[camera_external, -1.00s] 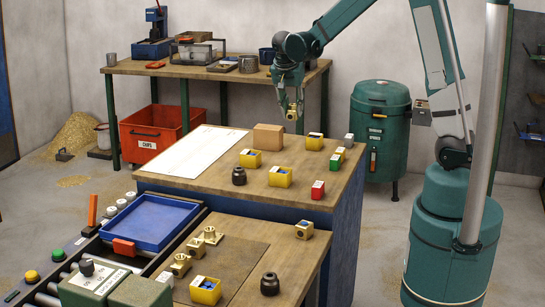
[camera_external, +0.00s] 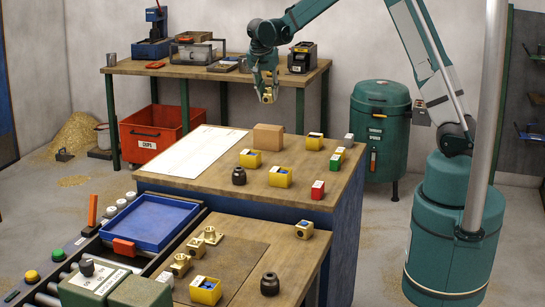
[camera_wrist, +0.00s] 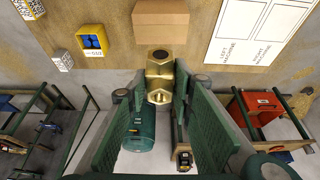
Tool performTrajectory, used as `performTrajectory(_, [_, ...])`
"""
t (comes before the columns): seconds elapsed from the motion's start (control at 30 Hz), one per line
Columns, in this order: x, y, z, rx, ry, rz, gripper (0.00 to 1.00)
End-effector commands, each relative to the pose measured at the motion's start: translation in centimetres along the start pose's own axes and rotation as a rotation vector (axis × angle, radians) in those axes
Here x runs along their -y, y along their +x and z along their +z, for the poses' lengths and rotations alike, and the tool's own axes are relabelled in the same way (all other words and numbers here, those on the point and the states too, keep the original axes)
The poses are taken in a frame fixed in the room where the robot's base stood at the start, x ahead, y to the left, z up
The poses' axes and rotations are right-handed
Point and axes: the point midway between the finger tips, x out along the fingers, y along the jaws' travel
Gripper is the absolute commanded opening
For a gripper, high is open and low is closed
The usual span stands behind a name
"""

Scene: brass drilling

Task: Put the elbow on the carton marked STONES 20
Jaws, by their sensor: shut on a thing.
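My gripper (camera_external: 266,88) is shut on a brass elbow (camera_external: 267,97) and holds it in the air beyond the far edge of the bench. In the wrist view, the elbow (camera_wrist: 159,76) sits between the textured fingers. A plain brown carton (camera_external: 268,137) stands on the bench, below and nearer the camera than the elbow; it also shows in the wrist view (camera_wrist: 161,20). Small cartons in red (camera_external: 318,190), green (camera_external: 336,162) and white (camera_external: 349,140) stand to the right. I cannot read STONES 20 on any of them.
Yellow bins (camera_external: 280,177) and a black ring-like part (camera_external: 239,176) stand on the bench. A white sheet (camera_external: 193,151) lies left of the brown carton. A green drum (camera_external: 380,125) stands to the right. The back table (camera_external: 220,75) lies behind the gripper.

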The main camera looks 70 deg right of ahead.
Motion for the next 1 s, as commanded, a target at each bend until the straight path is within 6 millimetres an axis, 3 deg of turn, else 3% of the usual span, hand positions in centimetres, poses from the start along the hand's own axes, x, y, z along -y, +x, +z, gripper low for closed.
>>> performTrajectory(0.47, [0.1,0.4,0.1,0.000,0.000,0.000,0.02])
performTrajectory(1.0, [0.1,5.6,2.2,0.000,0.000,0.000,0.02])
